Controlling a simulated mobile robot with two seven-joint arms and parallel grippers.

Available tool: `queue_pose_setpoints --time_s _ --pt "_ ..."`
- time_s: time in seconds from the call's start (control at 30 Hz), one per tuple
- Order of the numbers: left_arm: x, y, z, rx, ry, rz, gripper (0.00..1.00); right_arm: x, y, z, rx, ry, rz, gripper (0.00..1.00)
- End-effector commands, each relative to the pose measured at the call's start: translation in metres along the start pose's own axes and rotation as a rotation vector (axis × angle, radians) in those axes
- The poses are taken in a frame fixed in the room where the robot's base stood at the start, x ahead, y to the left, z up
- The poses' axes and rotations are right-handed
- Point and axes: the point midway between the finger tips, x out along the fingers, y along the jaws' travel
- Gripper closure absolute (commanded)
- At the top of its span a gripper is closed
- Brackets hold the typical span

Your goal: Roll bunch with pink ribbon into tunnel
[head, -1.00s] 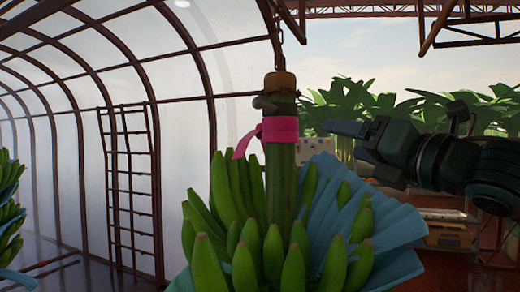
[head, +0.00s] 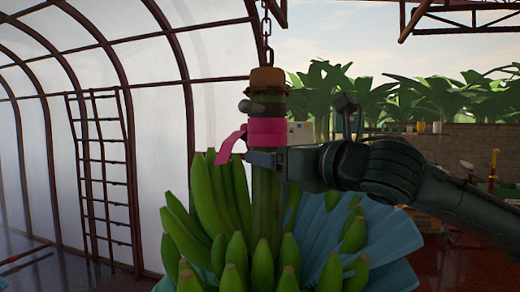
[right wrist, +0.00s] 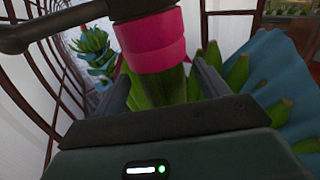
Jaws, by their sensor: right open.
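The banana bunch (head: 205,215) hangs upright by its thick green stem (head: 267,205) from a chain. A pink ribbon (head: 267,132) is wrapped around the stem near its top, with a loose tail at the left. My right gripper (head: 265,160) reaches in from the right at the stem, just below the ribbon. In the right wrist view, its two open fingers (right wrist: 158,90) stand on either side of the stem, with the pink ribbon (right wrist: 150,42) just beyond and above them. I cannot tell whether they touch the stem. My left gripper is not in view.
Blue sheeting (head: 385,255) spreads among the bananas. The translucent tunnel wall (head: 150,110) with dark ribs and a ladder-like frame (head: 103,180) stands at left. Another bunch (right wrist: 92,48) hangs behind in the right wrist view. A chain (head: 266,35) runs above the stem.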

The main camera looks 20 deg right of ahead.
Motion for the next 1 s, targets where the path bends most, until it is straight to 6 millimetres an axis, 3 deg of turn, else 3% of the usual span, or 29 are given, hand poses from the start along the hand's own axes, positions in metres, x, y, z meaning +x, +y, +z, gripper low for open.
queue_pose_setpoints --time_s 0.1,0.3,0.7,1.0 --pt "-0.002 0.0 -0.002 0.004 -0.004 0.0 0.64 0.024 0.001 0.002 0.002 0.001 0.001 0.27" --pt "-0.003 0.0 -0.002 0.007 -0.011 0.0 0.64 0.047 0.0 0.001 0.001 0.001 0.0 0.27" --pt "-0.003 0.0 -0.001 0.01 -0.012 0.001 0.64 0.053 0.0 0.0 0.001 0.0 0.0 0.27" --pt "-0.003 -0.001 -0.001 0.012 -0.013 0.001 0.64 0.053 0.0 0.0 0.001 0.0 -0.001 0.52"
